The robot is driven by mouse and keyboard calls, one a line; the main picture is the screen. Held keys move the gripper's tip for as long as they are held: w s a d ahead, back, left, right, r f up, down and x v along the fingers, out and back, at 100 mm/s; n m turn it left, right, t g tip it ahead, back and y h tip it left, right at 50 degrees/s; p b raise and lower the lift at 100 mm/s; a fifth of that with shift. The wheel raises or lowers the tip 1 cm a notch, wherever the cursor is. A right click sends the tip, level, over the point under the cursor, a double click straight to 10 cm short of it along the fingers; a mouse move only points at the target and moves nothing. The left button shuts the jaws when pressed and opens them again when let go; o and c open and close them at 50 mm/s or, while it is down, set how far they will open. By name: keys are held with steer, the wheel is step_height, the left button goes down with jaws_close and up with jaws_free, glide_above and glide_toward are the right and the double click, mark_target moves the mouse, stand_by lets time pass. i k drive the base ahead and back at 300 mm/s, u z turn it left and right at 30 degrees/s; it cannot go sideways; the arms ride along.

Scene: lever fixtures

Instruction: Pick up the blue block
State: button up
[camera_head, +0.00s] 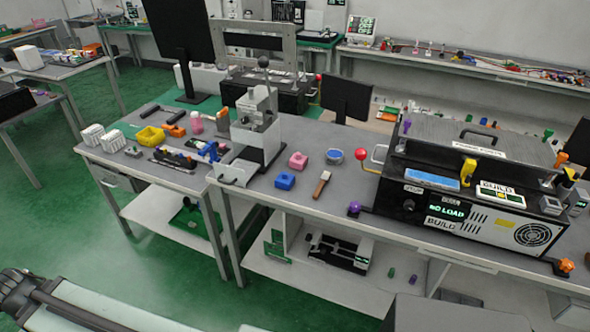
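The blue block (285,181) sits on the grey table top (262,205), close to its front edge. It looks small and boxy with a raised or hollowed top; the detail is too small to tell. A pink block (298,160) of similar shape lies just behind it and slightly to the right, apart from it. No gripper can be made out in this view. Dark and pale parts at the lower left edge may belong to my own body.
A grey press-like fixture (262,138) stands left of the blue block. A wooden-handled brush (322,184) lies to its right. Farther right are a red-knobbed lever (361,155) and a large black machine (470,205). A monitor (347,100) stands behind. Green floor lies in front.

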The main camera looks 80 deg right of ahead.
mark_target(286, 184)
steer(key=z, duration=2.6)
steer(key=k, duration=0.5)
steer(key=u, duration=1.15)
steer(key=i, duration=0.9)
steer(key=z, duration=0.05)
